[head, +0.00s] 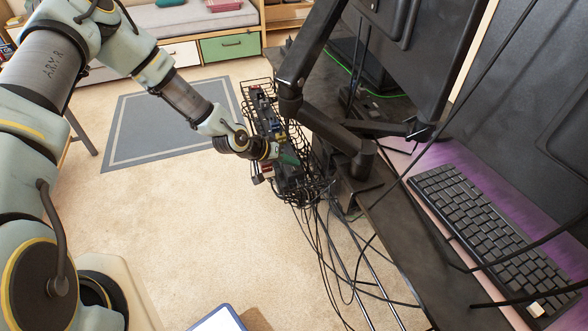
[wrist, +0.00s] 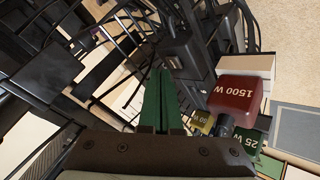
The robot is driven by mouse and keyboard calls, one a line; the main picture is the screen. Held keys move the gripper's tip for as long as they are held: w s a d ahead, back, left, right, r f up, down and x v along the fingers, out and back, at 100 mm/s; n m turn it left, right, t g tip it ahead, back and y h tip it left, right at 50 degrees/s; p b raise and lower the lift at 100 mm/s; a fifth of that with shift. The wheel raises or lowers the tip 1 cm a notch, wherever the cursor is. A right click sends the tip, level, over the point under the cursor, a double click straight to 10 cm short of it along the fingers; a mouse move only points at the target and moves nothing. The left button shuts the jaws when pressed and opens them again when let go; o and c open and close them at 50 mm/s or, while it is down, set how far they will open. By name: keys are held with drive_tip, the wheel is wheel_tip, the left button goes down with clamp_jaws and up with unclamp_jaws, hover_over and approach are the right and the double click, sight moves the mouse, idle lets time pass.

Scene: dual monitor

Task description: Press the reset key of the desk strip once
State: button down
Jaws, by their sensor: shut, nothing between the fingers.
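The desk strip (head: 262,107) appears as a long dark body with plugs on it, lying in a black wire basket (head: 249,125) behind the desk. My gripper (head: 288,158) is at the near part of the basket, over the strip. In the wrist view my gripper's green fingers (wrist: 159,75) are together and empty, pointing at dark parts in the basket. A black block (wrist: 185,50) is just right of the fingertips; I cannot tell whether it is part of the strip. I cannot make out the reset key. Contact cannot be told.
A red block marked 1500 W (wrist: 238,97), a yellow one marked 50 W (wrist: 202,122) and a green one marked 25 W (wrist: 247,140) are right of the fingers. Many black cables (head: 325,235) hang below. Monitor arms (head: 306,55) stand close right of the basket.

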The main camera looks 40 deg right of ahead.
drive_tip(key=shift+f, duration=0.35)
drive_tip(key=shift+f+b, duration=0.35)
drive_tip(key=shift+b, duration=0.15)
idle(0.3)
drive_tip(key=shift+r, duration=0.15)
drive_tip(key=shift+r+p, duration=0.45)
drive_tip(key=shift+r, duration=0.2)
drive_tip(key=shift+r, duration=0.1)
drive_tip(key=shift+r+p, duration=1.55)
drive_tip(key=shift+r, duration=0.9)
